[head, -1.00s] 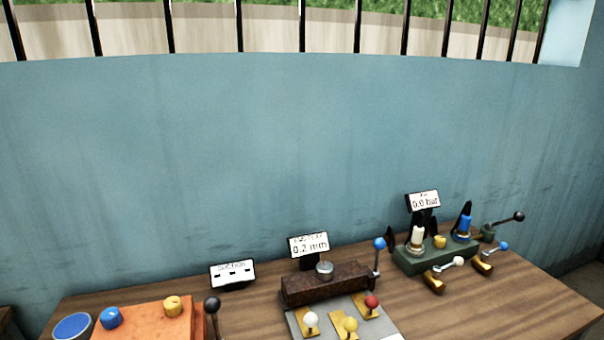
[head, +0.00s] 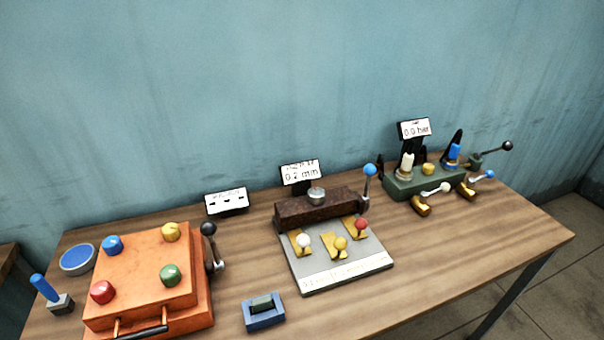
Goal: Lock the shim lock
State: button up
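No part is clearly marked as the shim lock. In the middle of the table, a rust-brown block (head: 308,211) with a metal knob on top (head: 316,195) stands at the back of a grey plate (head: 325,279). A blue-tipped lever (head: 369,171) stands nearly upright at the block's right end. On the plate lie yellow strips with a white knob (head: 304,241), a yellow knob (head: 341,243) and a red knob (head: 361,224). The plate's front lettering is too small to read. A sign (head: 301,172) behind reads 0.2 mm. My gripper is not in view.
An orange box (head: 145,268) with coloured knobs and a black-tipped lever (head: 209,229) stands left. A small blue block (head: 264,311) lies at the front. A green unit (head: 408,187) with levers and a 0.0 bar sign (head: 414,129) stands back right. Bare wood (head: 460,245) lies right of the plate.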

aim_at(369, 170)
jog(key=i+j+z, duration=0.15)
jog(key=i+z, duration=0.2)
jog(key=i+j+z, duration=0.7)
jog(key=i+l, duration=0.05)
jog(key=i, duration=0.05)
